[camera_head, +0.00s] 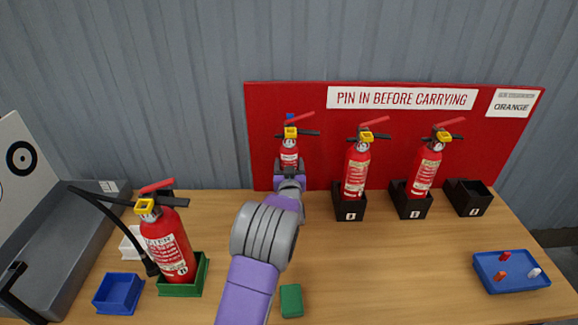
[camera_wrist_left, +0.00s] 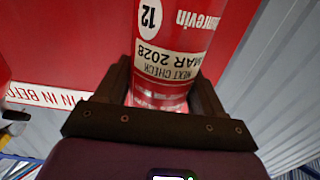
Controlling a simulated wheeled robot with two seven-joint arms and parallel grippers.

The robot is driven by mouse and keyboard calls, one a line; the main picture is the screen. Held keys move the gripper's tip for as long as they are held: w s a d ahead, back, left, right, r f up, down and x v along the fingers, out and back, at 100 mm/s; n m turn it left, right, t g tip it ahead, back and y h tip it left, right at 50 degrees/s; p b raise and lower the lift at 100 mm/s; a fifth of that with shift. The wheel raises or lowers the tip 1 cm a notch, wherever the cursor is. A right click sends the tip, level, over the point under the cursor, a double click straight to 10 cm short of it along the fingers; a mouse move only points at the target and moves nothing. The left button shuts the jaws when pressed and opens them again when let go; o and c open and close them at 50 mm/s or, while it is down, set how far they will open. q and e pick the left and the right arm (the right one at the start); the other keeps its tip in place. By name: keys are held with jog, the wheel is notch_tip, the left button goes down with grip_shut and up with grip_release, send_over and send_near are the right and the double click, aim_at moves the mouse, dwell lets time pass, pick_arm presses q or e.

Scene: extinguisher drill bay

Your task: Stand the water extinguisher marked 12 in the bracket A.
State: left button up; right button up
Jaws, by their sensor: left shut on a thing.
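My left gripper (camera_head: 290,170) is shut on a red extinguisher (camera_head: 289,150) in front of the left part of the red board. In the left wrist view this extinguisher (camera_wrist_left: 175,50) shows a round 12 and a "NEXT CHECK MAR 2028" label, upside down, between the two dark fingers (camera_wrist_left: 160,95). It looks upright in the head view, with a yellow collar and a blue piece at its top. My gripper hides its lower part and whatever is under it. Black brackets stand to its right: two hold extinguishers, and the far right one (camera_head: 468,197) is empty. Their small letters are hard to read.
Red extinguishers stand in the middle brackets (camera_head: 357,168) (camera_head: 425,168). Another extinguisher (camera_head: 168,245) with a black hose stands in a green tray (camera_head: 183,288) at front left. Near it are a blue box (camera_head: 118,293) and a white box. A green block (camera_head: 291,300) and a blue tray (camera_head: 510,272) of small pins lie in front.

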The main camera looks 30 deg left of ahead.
pick_arm(q)
jog(key=shift+f+b, duration=1.6)
jog(key=shift+b, duration=0.1)
dwell(0.6)
dwell(0.4)
jog(key=o, duration=1.7)
jog(key=shift+s+f, duration=0.1)
jog(key=shift+f, duration=0.25)
jog(key=p+v, duration=0.1)
jog(key=v, duration=0.6)
jog(key=shift+s+d+r, duration=0.2)
jog(key=shift+r, duration=0.05)
jog(key=shift+r+p, duration=0.1)
jog(key=shift+p, duration=0.25)
